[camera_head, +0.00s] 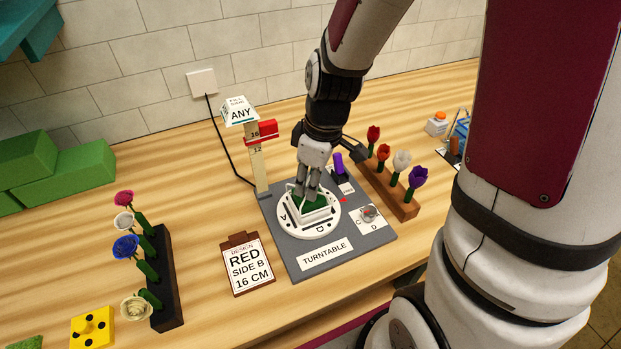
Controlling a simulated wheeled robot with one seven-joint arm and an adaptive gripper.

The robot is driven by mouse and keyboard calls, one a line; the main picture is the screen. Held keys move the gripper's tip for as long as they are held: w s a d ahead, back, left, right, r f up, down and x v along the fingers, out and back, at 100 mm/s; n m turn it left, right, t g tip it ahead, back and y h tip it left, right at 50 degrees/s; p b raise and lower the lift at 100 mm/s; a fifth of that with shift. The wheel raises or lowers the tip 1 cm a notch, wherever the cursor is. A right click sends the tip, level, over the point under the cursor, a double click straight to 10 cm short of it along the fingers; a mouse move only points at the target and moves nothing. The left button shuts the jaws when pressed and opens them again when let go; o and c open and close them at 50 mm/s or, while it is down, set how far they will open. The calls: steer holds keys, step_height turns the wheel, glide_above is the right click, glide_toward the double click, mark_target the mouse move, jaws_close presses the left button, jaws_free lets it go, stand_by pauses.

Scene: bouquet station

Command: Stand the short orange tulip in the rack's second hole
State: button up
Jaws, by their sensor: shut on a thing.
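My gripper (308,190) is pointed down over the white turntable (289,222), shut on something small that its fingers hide. Its fingertips are at the green block in a square white holder (318,217) on the turntable. The wooden rack (403,208) on the right holds a row of tulips: a dark red one (373,134), an orange-red one (383,152), a white one (402,160) and a purple one (417,177). I cannot tell whether the orange-red one is the short orange tulip. My gripper is left of this rack and apart from it.
A dark rack (165,292) with roses stands at left. A card (247,266) reads "RED SIDE B 16 CM". A height post (258,172) with a red marker stands behind the turntable. A purple object (338,163) is close beside my gripper.

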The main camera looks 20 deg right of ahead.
stand_by(0.9)
steer(key=o, duration=1.5)
steer(key=shift+r, duration=0.15)
steer(key=shift+r+p, duration=1.6)
steer(key=shift+r, duration=0.5)
steer(key=shift+c, duration=0.5)
jaws_close()
